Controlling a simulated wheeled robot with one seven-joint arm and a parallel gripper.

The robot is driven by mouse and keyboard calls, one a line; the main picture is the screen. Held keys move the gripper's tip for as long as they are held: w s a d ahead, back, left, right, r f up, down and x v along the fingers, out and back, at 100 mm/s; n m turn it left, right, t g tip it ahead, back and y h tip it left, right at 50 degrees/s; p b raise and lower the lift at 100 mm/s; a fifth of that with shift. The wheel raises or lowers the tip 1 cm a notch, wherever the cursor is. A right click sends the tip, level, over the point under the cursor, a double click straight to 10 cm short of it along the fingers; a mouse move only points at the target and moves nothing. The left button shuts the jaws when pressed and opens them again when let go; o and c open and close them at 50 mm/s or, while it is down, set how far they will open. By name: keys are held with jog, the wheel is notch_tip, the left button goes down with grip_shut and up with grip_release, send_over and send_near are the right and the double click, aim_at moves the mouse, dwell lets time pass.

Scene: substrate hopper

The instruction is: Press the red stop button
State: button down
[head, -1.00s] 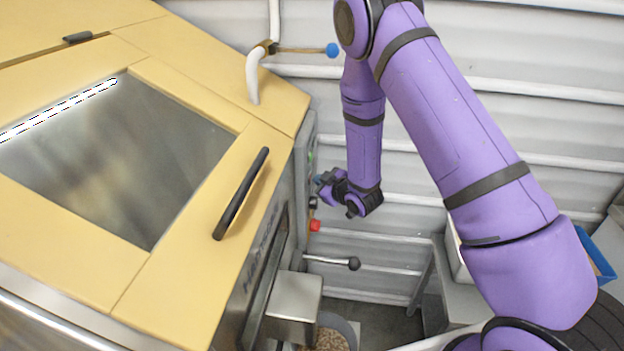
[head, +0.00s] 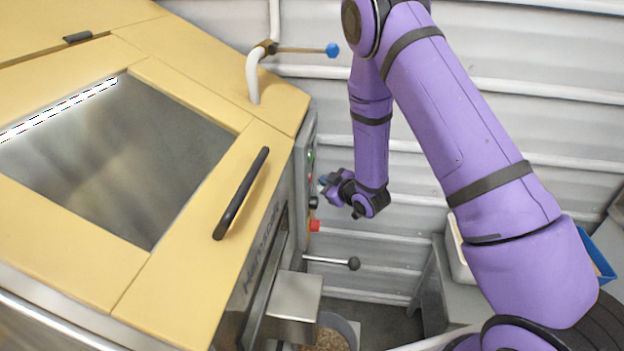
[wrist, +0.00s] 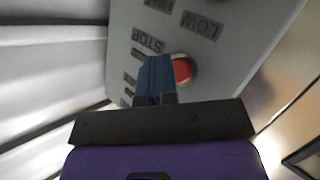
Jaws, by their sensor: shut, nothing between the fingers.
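The red stop button (head: 315,225) sticks out low on the grey control panel (head: 309,140) at the side of the yellow hopper machine. In the wrist view the red button (wrist: 182,71) shows just right of my fingertips, its left edge partly covered by them; a "STOP" label is beside it. My gripper (head: 326,182) is shut and empty, its blue fingers pointing at the panel. In the head view it is above the button, beside the panel. In the wrist view my gripper (wrist: 155,68) overlaps the panel; I cannot tell the gap, and no contact is visible.
A green button (head: 311,155) and a black knob (head: 313,202) sit higher on the panel. A lever with a black ball (head: 353,263) sticks out below. A blue-ended rod (head: 332,50) is above. The corrugated wall is behind my arm.

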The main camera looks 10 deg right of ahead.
jog(key=d, duration=0.1)
jog(key=s+d, duration=0.1)
jog(key=d, duration=0.1)
jog(key=s+d, duration=0.1)
jog(key=shift+d, duration=0.3)
jog(key=shift+w, duration=0.1)
dwell(0.5)
jog(key=s+d+r+m+g+h, duration=0.1)
jog(key=s+d+r+m+h, duration=0.1)
jog(key=r, duration=0.6)
jog(key=s+d+r+m+g+h, duration=0.1)
jog(key=s+d+r+m+h, duration=0.15)
jog(key=r, duration=0.65)
jog(key=s+d+r+m+g+h, duration=0.1)
jog(key=s+r+m, duration=0.15)
jog(key=r, duration=0.55)
jog(key=s+r+m+g, duration=0.1)
jog(key=s+r, duration=0.2)
jog(key=s, duration=0.7)
jog(key=s+r+m+g, duration=0.1)
jog(key=s+r, duration=0.3)
jog(key=s, duration=0.6)
jog(key=s+r+m+g, duration=0.1)
jog(key=s+r+g, duration=0.2)
jog(key=s, duration=0.7)
jog(key=shift+a+r, duration=0.2)
jog(key=shift+r, duration=0.45)
jog(key=shift+w+h, duration=0.1)
jog(key=shift+h, duration=0.15)
